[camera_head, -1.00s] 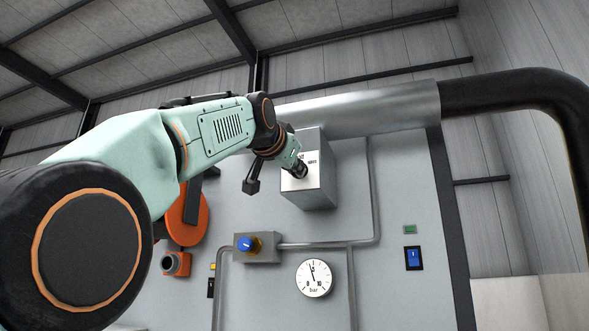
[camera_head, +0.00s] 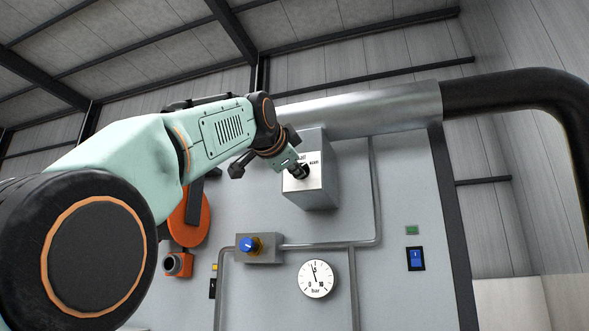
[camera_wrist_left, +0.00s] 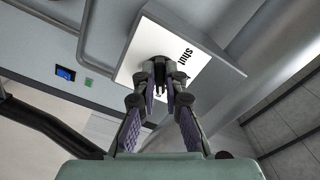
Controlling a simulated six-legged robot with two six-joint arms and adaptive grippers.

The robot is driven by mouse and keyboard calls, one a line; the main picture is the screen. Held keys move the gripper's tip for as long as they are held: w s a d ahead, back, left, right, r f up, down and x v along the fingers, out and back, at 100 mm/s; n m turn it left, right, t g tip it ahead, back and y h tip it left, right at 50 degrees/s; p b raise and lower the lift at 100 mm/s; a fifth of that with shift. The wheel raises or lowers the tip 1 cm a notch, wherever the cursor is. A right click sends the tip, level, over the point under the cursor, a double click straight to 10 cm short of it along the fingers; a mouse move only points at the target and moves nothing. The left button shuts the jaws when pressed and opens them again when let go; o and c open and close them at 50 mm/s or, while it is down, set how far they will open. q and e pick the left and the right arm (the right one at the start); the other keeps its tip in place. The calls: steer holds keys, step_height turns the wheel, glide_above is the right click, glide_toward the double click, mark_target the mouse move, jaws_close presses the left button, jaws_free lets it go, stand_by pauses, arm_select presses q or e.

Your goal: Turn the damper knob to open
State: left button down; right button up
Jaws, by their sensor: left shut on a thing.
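The damper box (camera_head: 320,190) is a grey metal box below the silver duct on the panel, with a white label plate. In the left wrist view the plate (camera_wrist_left: 137,52) carries the word "Shut", at an angle. The dark damper knob (camera_wrist_left: 158,68) is on the plate, largely covered by the fingers. My left gripper (camera_wrist_left: 160,88) is shut on it, one finger on each side. In the head view my left gripper (camera_head: 300,172) is at the face of the box and hides the knob and part of the lettering. My right gripper is in neither view.
Below the box are a blue knob (camera_head: 248,245) on a small grey box, a pressure gauge (camera_head: 316,279), a blue switch (camera_head: 415,259) and a green indicator (camera_head: 412,230). A pipe (camera_head: 375,190) runs down beside the box. The silver duct (camera_head: 375,108) passes above.

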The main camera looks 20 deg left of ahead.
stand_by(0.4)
arm_select(q)
steer(key=c, duration=1.7)
jaws_free()
steer(key=shift+c, duration=0.2)
steer(key=o, duration=0.3)
steer(key=shift+s+d+r, duration=0.1)
steer(key=shift+s+d, duration=0.05)
steer(key=shift+s, duration=0.1)
steer(key=shift+w, duration=0.2)
